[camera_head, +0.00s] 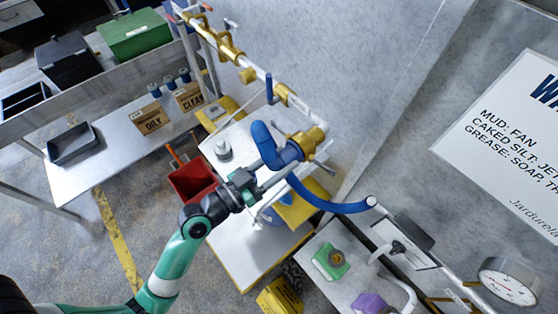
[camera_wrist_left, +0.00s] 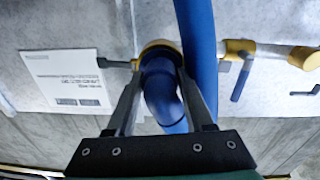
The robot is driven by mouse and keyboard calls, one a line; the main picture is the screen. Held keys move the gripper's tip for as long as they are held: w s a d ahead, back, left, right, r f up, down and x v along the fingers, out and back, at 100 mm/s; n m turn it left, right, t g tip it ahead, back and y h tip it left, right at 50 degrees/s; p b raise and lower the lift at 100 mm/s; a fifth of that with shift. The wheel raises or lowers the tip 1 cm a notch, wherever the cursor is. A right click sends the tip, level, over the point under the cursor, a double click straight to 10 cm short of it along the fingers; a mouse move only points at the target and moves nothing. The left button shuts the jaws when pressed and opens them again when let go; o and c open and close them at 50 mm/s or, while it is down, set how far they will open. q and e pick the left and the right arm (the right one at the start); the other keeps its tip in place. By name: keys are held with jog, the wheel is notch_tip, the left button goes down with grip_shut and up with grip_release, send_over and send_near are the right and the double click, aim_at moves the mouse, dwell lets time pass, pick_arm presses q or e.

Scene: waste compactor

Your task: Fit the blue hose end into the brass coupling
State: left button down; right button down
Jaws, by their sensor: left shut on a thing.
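The blue hose (camera_head: 330,204) loops from the pipe end at the lower right up to my left gripper (camera_head: 280,168). My left gripper is shut on the blue hose end (camera_head: 290,153), which also shows between the two fingers in the left wrist view (camera_wrist_left: 161,88). The brass coupling (camera_head: 313,141) is on the wall pipe, directly at the tip of the hose end. In the left wrist view the coupling's brass rim (camera_wrist_left: 158,47) shows just behind the hose end. I cannot tell whether the end is inside it or only against it. My right gripper is not in view.
The brass-fitted pipe (camera_head: 225,48) runs along the wall with valve handles. A red bin (camera_head: 193,181) stands left of my gripper. A pressure gauge (camera_head: 510,282) and a green block (camera_head: 331,262) are at the lower right. A large sign (camera_head: 510,140) hangs on the wall.

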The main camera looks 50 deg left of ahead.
aim_at(268, 171)
pick_arm(q)
jog(key=c, duration=0.6)
grip_release()
jog(key=shift+w, duration=0.1)
jog(key=shift+o, duration=1.4)
jog(key=shift+w, duration=0.15)
jog(key=o, duration=0.3)
jog(key=shift+s+a+f+b, duration=0.15)
jog(key=shift+s+b, duration=0.55)
jog(key=shift+s, duration=1)
jog(key=shift+s+a+b, duration=0.2)
jog(key=shift+s+b, duration=0.45)
jog(key=shift+s, duration=1.25)
